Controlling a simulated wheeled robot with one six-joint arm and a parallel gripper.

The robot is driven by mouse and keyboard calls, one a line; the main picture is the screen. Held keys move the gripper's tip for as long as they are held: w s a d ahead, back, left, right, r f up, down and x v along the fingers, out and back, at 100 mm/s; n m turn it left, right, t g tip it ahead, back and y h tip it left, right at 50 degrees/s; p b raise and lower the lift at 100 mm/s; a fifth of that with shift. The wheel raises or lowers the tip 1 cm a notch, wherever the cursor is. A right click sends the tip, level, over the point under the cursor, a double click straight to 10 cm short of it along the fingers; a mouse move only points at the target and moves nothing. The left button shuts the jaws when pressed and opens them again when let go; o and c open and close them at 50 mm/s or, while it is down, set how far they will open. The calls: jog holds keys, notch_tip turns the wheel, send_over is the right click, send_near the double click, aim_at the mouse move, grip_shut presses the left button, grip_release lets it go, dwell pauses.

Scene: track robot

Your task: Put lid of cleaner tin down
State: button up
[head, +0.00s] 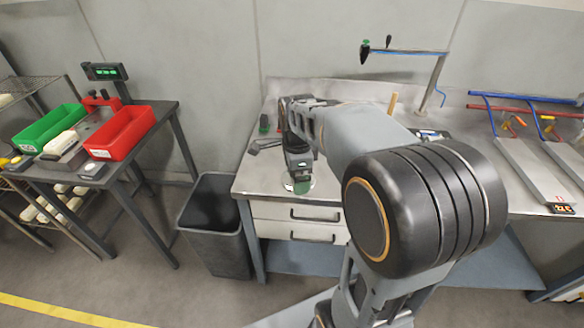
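My gripper (300,174) points down over the front left part of the steel workbench (262,175), close to its front edge. A pale round rim (312,183), perhaps the cleaner tin or its lid, shows around the gripper's end. A small green piece (303,188) shows at the fingertips, and I cannot tell whether it is part of the gripper or of the tin. My gripper hides most of this spot. The fingers are too small to tell whether they are open or shut. No separate lid can be made out.
A dark tool (265,145) and a small dark green object (264,124) lie at the bench's back left. A grey bin (215,222) stands left of the bench. A side table holds a red crate (120,132) and a green crate (50,127). My arm hides the bench's middle.

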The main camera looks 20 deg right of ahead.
jog(key=shift+r+m, duration=0.35)
jog(key=shift+m, duration=0.15)
jog(key=shift+w+d, duration=0.2)
jog(key=shift+w, duration=0.1)
jog(key=shift+m, duration=0.4)
jog(key=w+d+f, duration=0.1)
jog(key=w+f, duration=0.1)
jog(key=w, duration=0.1)
jog(key=w+d+f+p, duration=0.1)
jog(key=w+d+f, duration=0.1)
jog(key=w+f, duration=0.1)
jog(key=w+d+f, duration=0.1)
jog(key=w+f, duration=0.2)
jog(key=w, duration=0.2)
jog(key=shift+w+d, duration=0.1)
jog(key=shift+d, duration=0.15)
jog(key=shift+w+d+f+p, duration=0.15)
jog(key=shift+w+f+p, duration=0.15)
jog(key=shift+w+f, duration=0.3)
jog(key=shift+f, duration=1.65)
